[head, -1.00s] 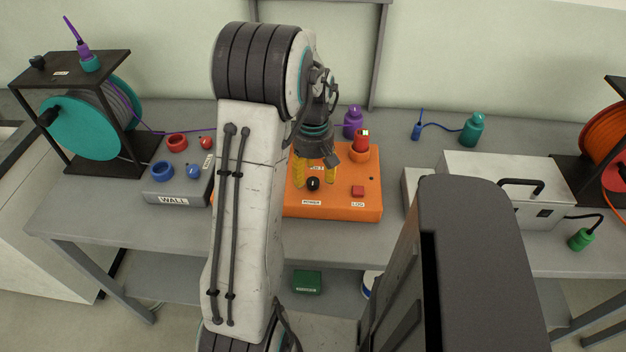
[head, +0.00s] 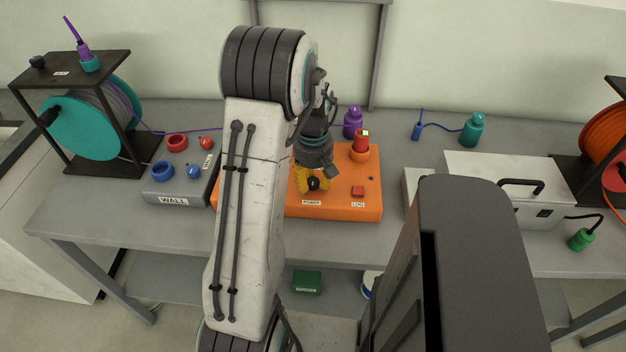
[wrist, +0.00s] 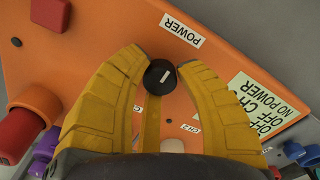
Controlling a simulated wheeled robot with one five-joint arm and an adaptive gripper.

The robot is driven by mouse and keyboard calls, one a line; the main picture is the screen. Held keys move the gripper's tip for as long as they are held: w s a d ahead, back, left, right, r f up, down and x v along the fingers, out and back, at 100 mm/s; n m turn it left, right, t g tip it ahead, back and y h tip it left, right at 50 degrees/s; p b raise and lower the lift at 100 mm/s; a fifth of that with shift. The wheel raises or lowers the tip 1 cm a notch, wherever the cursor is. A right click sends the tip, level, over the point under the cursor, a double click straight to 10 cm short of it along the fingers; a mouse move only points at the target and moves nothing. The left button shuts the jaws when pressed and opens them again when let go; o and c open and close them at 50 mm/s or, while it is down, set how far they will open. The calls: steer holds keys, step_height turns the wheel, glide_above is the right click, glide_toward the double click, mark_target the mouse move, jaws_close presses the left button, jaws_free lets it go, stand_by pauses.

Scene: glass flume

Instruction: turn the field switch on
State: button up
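The orange box (head: 335,210) sits on the bench, with a black round knob (wrist: 160,77) beside a POWER label (wrist: 183,29). The knob has a white mark pointing toward the label side in the wrist view. My gripper (head: 313,185) is down at the box, its yellow fingertips on either side of the knob. In the wrist view my gripper (wrist: 161,76) appears to touch the knob on both sides. I read no label saying FIELD. A white card (wrist: 262,108) on the box reads OFF and NO POWER, partly hidden by a finger.
A red button (head: 358,191) by a LOG label and a red plug (head: 362,138) in an orange ring stand on the box. A grey WALL box (head: 175,194) is at left, a purple bottle-shaped plug (head: 353,123) behind, a pale case (head: 490,170) at right.

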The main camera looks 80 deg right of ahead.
jaws_close()
steer(key=m+b, duration=0.1)
steer(key=m, duration=0.2)
steer(key=shift+f, duration=0.1)
steer(key=m, duration=0.3)
steer(key=shift+m+b, duration=0.3)
steer(key=shift+m, duration=0.1)
steer(key=m, duration=0.5)
steer(key=shift+a+b, duration=0.1)
steer(key=shift+b, duration=0.25)
steer(key=m, duration=0.6)
steer(key=shift+b, duration=0.3)
